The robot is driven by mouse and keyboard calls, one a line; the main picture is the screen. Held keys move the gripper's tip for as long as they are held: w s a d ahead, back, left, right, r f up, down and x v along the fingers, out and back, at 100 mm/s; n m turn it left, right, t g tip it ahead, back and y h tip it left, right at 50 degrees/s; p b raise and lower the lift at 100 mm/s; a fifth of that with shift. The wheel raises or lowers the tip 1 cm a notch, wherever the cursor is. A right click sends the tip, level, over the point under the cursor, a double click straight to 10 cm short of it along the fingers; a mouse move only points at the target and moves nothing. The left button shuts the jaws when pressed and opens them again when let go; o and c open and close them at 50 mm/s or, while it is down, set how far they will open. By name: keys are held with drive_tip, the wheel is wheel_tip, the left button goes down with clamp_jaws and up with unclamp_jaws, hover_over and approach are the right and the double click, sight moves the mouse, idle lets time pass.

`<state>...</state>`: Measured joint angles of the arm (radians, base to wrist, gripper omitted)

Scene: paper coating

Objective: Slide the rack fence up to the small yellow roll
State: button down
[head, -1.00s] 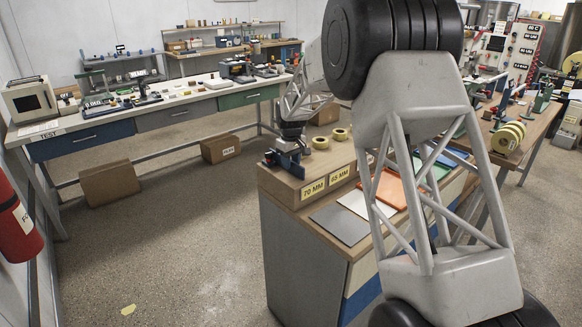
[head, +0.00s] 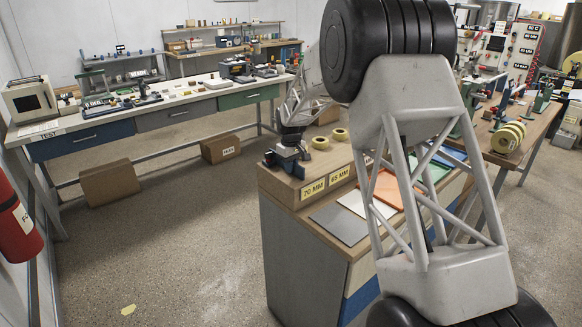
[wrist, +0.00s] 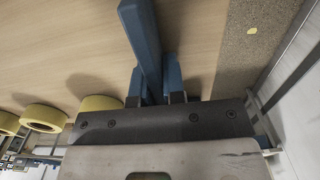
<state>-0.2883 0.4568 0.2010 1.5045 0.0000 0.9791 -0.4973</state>
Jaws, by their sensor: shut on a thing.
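The blue rack fence (wrist: 143,38) runs as a long bar across the wooden rack top in the wrist view. My gripper (wrist: 158,98) is shut on a blue part of it. In the head view my gripper (head: 289,146) is low over the fence (head: 290,163), at the left end of the rack. A yellow roll (wrist: 100,103) stands just left of the gripper in the wrist view, partly hidden by the gripper body. Two yellow rolls (head: 319,143) (head: 340,134) show right of the fence in the head view. Which is the small one is unclear.
More yellow rolls (wrist: 43,117) stand farther left in the wrist view. The rack front bears 70 MM and 65 MM labels (head: 313,188). Coloured sheets (head: 398,190) lie on the bench before it. My arm hides part of the bench.

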drive_tip(key=w+d, duration=0.4)
drive_tip(key=shift+w+d, duration=0.35)
drive_tip(key=c, duration=1.2)
unclamp_jaws()
drive_tip(key=shift+r, duration=0.1)
wheel_tip(320, 180, up, 8)
drive_tip(key=shift+f, duration=0.2)
